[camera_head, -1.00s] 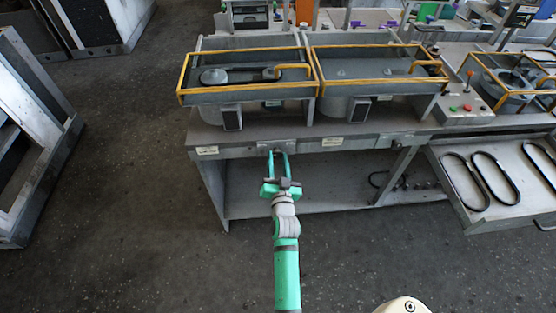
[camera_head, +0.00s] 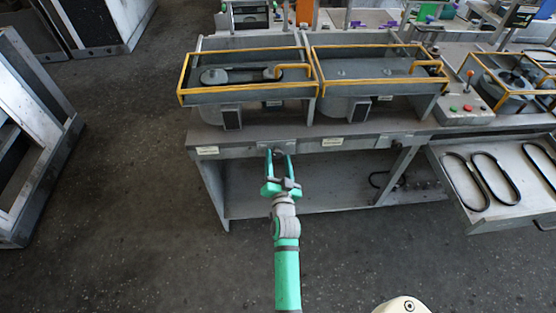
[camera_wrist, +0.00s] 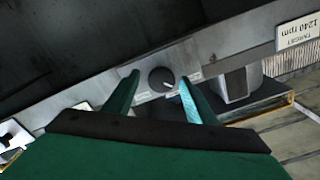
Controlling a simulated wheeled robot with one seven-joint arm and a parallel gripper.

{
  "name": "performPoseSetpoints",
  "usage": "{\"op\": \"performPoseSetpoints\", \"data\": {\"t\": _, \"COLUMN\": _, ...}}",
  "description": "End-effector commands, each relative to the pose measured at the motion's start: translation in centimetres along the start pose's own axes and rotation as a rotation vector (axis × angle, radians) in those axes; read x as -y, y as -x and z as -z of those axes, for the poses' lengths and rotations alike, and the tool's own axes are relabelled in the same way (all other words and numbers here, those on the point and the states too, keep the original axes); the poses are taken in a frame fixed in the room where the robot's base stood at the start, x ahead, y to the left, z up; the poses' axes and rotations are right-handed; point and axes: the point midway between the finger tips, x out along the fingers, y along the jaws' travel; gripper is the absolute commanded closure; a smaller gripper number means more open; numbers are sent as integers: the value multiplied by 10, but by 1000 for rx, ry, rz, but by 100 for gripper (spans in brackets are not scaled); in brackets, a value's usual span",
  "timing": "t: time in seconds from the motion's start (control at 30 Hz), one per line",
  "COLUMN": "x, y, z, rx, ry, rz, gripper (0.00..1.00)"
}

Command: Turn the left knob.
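The left knob (camera_wrist: 161,79) is a round dark knob with a light pointer mark, set on the grey front panel of the workbench. In the wrist view it sits between the two fingertips of my gripper (camera_wrist: 158,88), with a gap on each side. My gripper is open and empty. In the head view my gripper (camera_head: 279,153) is at the bench's front edge, below the left blower housing (camera_head: 240,98). The knob is too small and too hidden to make out there.
The right blower housing (camera_head: 372,92) stands beside the left one. A pulled-out drawer (camera_head: 508,214) with black belts juts out at the right. A control box (camera_head: 463,110) with coloured buttons stands on the bench.

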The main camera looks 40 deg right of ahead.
Motion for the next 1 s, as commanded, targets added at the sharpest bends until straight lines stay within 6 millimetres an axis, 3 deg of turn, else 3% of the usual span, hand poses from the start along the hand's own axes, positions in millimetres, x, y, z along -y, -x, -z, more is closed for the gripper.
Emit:
{"op": "performPoseSetpoints", "data": {"t": 0.3, "x": 1, "y": 1, "z": -1, "rx": 1, "ry": 0, "rz": 2, "gripper": 48}}
{"op": "performPoseSetpoints", "data": {"t": 0.47, "x": 1, "y": 12, "z": -1, "rx": 1, "ry": 1, "rz": 2, "gripper": 48}}
{"op": "performPoseSetpoints", "data": {"t": 1.0, "x": 0, "y": 96, "z": -1, "rx": 2, "ry": 0, "rz": 1, "gripper": 48}}
